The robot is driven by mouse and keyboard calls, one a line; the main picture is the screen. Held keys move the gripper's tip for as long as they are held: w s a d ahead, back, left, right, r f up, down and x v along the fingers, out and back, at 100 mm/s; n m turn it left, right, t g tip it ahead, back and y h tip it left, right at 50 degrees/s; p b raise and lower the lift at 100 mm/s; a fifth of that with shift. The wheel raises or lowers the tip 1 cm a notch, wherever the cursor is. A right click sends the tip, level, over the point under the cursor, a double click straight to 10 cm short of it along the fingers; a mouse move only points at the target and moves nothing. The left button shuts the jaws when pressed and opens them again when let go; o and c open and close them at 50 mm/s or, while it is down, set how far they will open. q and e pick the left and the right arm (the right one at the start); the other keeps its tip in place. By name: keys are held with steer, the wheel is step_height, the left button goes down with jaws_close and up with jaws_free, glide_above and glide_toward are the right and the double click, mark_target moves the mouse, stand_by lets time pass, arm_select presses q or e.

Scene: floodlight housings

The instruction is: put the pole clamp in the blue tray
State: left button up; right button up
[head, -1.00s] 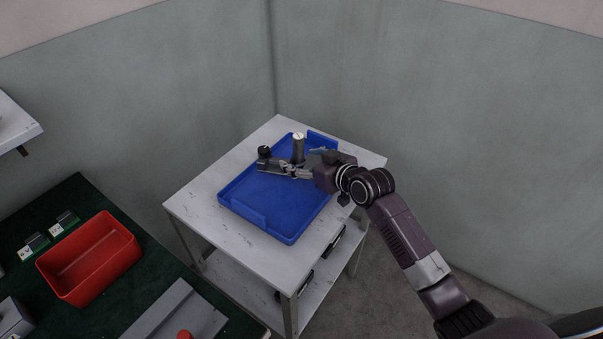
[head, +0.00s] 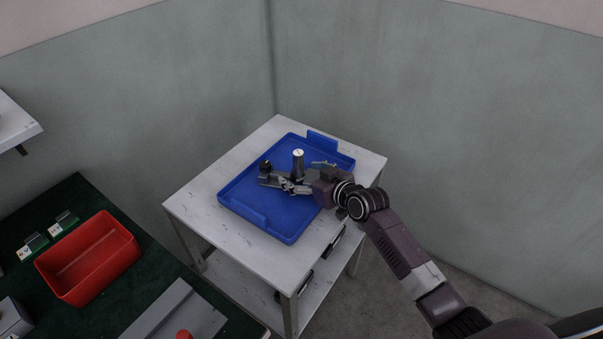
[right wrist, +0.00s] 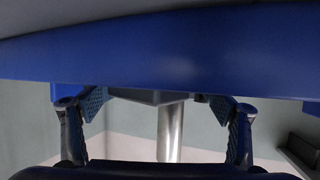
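The blue tray (head: 243,207) lies on the white side table. The pole clamp, a dark part with a black knob and an upright silver post (head: 298,161), is over the tray's middle. My right gripper (head: 292,184) is shut on it. In the right wrist view, the pads of my right gripper (right wrist: 160,104) sit on both sides of the clamp's dark block (right wrist: 145,97), with the silver post (right wrist: 170,132) beyond. The blue tray fills a band across that view (right wrist: 160,50). I cannot tell whether the clamp touches the tray floor. My left gripper is out of view.
The white table (head: 190,205) stands in the corner between grey-green walls. A dark green bench (head: 140,285) at lower left holds a red bin (head: 112,262), small green-based parts and a grey piece. The near-left part of the blue tray is clear.

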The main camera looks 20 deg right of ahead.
steer(key=shift+o, duration=0.4)
steer(key=shift+s+r, duration=0.1)
steer(key=shift+r, duration=0.05)
steer(key=v, duration=1.2)
